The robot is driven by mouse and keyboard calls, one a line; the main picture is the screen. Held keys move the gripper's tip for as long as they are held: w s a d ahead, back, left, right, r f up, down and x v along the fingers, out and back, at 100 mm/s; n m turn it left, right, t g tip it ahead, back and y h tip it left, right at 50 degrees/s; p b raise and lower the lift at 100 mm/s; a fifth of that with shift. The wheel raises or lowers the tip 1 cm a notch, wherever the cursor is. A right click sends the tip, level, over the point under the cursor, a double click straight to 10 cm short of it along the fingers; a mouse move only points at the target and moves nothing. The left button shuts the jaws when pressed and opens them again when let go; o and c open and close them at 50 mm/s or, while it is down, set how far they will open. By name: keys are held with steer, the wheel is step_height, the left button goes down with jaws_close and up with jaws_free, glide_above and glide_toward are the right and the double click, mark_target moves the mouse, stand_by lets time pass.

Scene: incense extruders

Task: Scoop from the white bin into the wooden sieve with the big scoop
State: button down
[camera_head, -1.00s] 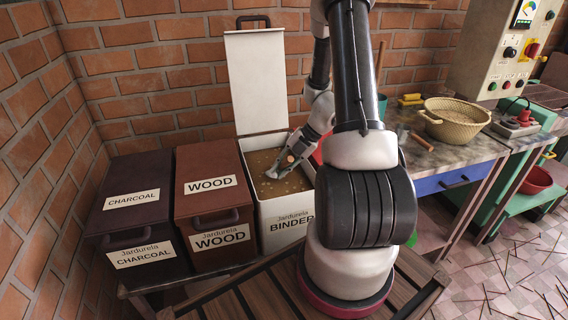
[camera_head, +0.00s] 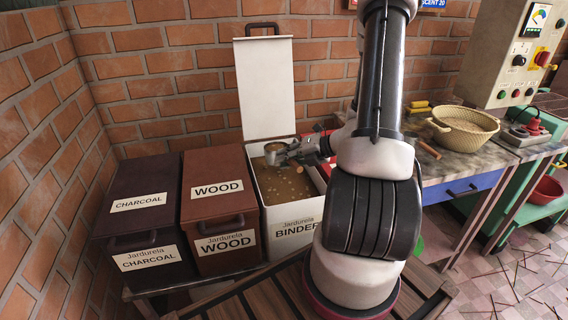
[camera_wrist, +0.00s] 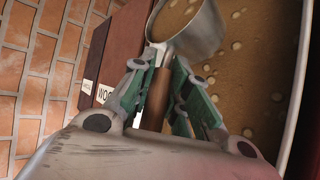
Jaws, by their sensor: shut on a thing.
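The white bin (camera_head: 289,233), labelled BINDER, stands with its lid up and is filled with brown material dotted with pale bits. My gripper (camera_head: 297,153) is over the bin and shut on the handle of the big metal scoop (camera_head: 275,150). In the wrist view the scoop (camera_wrist: 192,32) is at the top and its brown handle (camera_wrist: 157,98) lies between the green-edged fingers (camera_wrist: 155,90). The scoop looks roughly level above the binder, with some tan material at its mouth. How full it is, I cannot tell. No wooden sieve can be made out.
Closed CHARCOAL (camera_head: 135,205) and WOOD (camera_head: 215,205) bins stand left of the white bin. A brick wall (camera_head: 180,70) is behind.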

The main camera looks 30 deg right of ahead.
mark_target(299, 166)
steer(key=s+r, duration=0.1)
steer(key=r+t, duration=0.1)
steer(key=shift+s+a+r, duration=0.1)
steer(key=shift+s+r, duration=0.25)
steer(key=shift+s, duration=0.05)
steer(key=shift+n, duration=0.3)
steer(key=s+r, duration=0.1)
steer(key=s, duration=0.1)
steer(key=s+r, duration=0.1)
steer(key=s, duration=0.1)
steer(key=s+a+r, duration=0.1)
steer(key=s, duration=0.2)
steer(key=shift+r, duration=0.2)
steer(key=shift+s+a+r, duration=0.1)
steer(key=shift+s+r, duration=0.3)
steer(key=shift+s, duration=0.4)
steer(key=shift+s, duration=0.1)
